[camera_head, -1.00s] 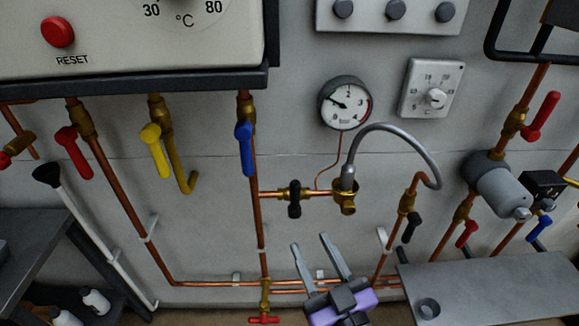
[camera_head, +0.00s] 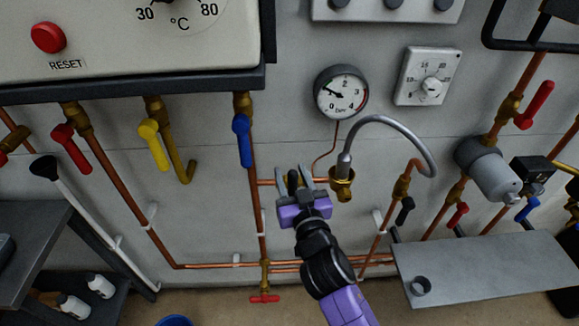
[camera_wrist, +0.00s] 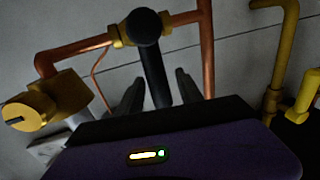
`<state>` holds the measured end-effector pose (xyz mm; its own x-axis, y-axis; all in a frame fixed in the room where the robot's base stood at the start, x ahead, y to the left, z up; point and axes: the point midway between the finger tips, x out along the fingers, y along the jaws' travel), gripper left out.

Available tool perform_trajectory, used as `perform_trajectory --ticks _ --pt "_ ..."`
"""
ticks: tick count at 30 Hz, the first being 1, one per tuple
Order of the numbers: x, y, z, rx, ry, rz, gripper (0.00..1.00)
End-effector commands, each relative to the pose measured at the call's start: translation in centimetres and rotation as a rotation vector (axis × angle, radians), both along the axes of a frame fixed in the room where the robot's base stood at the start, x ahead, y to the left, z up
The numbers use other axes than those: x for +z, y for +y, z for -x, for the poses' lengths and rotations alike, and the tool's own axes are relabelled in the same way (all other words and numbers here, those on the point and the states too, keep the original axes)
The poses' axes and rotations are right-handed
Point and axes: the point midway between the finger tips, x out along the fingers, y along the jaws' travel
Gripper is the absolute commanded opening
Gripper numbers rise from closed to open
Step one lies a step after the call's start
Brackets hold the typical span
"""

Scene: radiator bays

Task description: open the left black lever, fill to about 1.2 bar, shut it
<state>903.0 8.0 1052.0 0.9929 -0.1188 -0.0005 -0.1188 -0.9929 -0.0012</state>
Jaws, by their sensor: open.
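The left black lever (camera_wrist: 153,65) sits on a brass valve in the horizontal copper pipe left of the hose fitting. In the wrist view its handle stands across the pipe and reaches between the fingers of my gripper (camera_wrist: 157,88). The fingers are open, one on each side of the handle, with gaps visible. In the head view my gripper (camera_head: 293,174) hides most of the lever. The round pressure gauge (camera_head: 341,92) is above right; its needle points up-left, near 1, too small to read exactly.
A grey hose (camera_head: 395,125) arches from the brass fitting (camera_head: 342,185) to the right pipe, which has another black lever (camera_head: 405,211). A blue lever (camera_head: 243,140) hangs close on the left. A grey shelf (camera_head: 490,265) juts out at lower right.

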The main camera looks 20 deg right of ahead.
Motion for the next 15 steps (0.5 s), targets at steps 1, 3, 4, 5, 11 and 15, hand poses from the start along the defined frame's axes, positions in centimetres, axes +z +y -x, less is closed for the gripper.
perform_trajectory --ticks 1,3,4,5,11,15 --pt "0.1 -0.1 -0.6 0.0 0.0 0.001 0.43" --pt "0.1 -0.1 -1.1 0.0 -0.001 0.002 0.43" --pt "0.1 -0.2 -1.3 0.0 -0.001 0.002 0.43" --pt "0.0 -0.2 -1.4 0.0 0.0 0.002 0.43" --pt "0.0 -0.2 -1.6 0.001 -0.001 0.001 0.43" --pt "0.0 -0.2 -1.6 0.001 -0.001 0.001 0.35"
